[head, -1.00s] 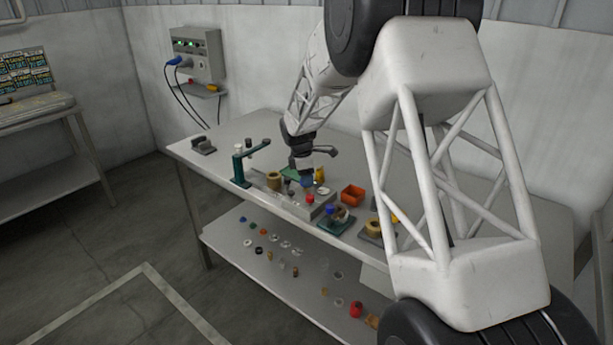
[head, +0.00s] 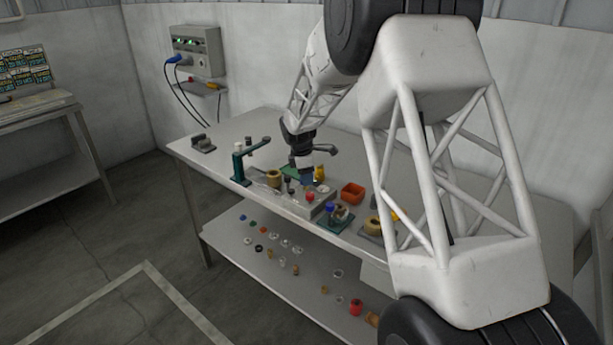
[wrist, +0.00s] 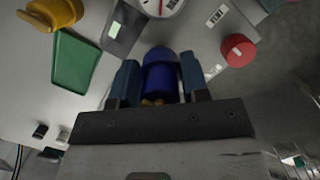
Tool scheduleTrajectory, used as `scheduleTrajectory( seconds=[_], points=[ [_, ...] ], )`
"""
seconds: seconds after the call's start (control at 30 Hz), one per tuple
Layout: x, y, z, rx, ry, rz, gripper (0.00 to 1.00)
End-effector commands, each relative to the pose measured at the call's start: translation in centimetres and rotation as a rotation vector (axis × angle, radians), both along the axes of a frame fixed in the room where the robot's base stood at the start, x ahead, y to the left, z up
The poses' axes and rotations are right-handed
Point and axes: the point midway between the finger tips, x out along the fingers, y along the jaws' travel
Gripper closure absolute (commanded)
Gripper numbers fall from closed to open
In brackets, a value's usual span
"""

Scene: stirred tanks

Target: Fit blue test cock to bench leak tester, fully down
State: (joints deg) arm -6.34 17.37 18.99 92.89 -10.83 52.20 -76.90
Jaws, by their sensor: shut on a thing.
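My gripper (wrist: 160,82) is shut on the blue test cock (wrist: 160,62), which sits between its two blue-grey fingers in the wrist view. In the head view my gripper (head: 305,170) hangs low over the bench, above the back of the grey bench leak tester (head: 296,207). The tester carries a red knob (wrist: 238,50) and a round white dial (wrist: 160,4), both beyond the fingers in the wrist view. The cock's lower end and any contact with the tester are hidden.
A green plate (wrist: 76,62) and a yellow part (wrist: 53,12) lie near the fingers. A green lever stand (head: 239,165) is left of the tester. An orange bin (head: 352,193) and a green tray (head: 331,227) with parts stand to its right. The bench's left end is fairly clear.

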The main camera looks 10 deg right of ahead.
Motion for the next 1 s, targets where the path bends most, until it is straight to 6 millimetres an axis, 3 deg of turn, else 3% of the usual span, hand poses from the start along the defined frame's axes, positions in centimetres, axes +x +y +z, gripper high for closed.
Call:
scheduleTrajectory(
  seconds=[1.0],
  points=[
    [0.01, 0.00, -0.60, 0.000, 0.000, 0.000, 0.84]
  ],
)
